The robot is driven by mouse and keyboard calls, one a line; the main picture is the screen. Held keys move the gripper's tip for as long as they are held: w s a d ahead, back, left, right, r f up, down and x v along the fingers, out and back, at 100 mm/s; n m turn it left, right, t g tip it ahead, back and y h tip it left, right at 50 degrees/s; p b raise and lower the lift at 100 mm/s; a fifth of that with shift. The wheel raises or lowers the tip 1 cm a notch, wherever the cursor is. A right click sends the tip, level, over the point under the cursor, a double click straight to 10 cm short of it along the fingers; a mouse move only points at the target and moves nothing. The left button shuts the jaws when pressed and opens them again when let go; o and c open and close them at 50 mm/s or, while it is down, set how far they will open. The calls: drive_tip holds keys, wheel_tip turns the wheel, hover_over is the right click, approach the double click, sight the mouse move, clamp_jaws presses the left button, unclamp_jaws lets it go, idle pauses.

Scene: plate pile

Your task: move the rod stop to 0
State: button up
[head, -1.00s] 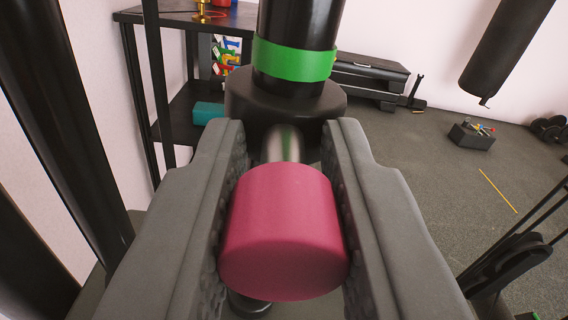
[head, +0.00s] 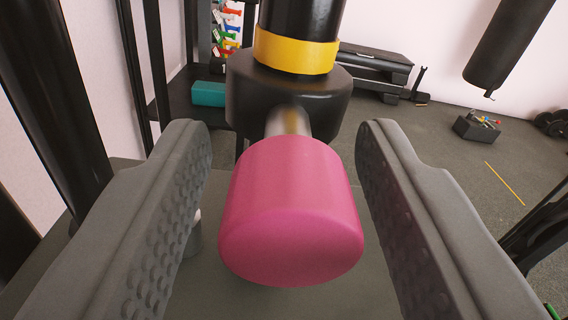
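A pink cylindrical knob (head: 290,212) on a short metal pin sticks out toward me from a black collar (head: 288,102). The collar sits around an upright black rod (head: 300,18). A yellow band (head: 296,53) shows on the rod just above the collar. My gripper (head: 285,150) is open, with one finger on each side of the knob and a clear gap on both sides. No number is readable on the rod. The rod below the collar is mostly hidden by the knob.
Black upright posts stand close on the left (head: 62,100). Behind are a rack with coloured dumbbells (head: 228,28), a teal block (head: 208,94) and a black bench (head: 372,68). A punching bag (head: 508,40) hangs at the right.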

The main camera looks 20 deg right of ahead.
drive_tip(key=shift+r, duration=0.1)
drive_tip(key=v, duration=1.7)
drive_tip(key=shift+s, duration=0.2)
drive_tip(key=shift+r, duration=0.1)
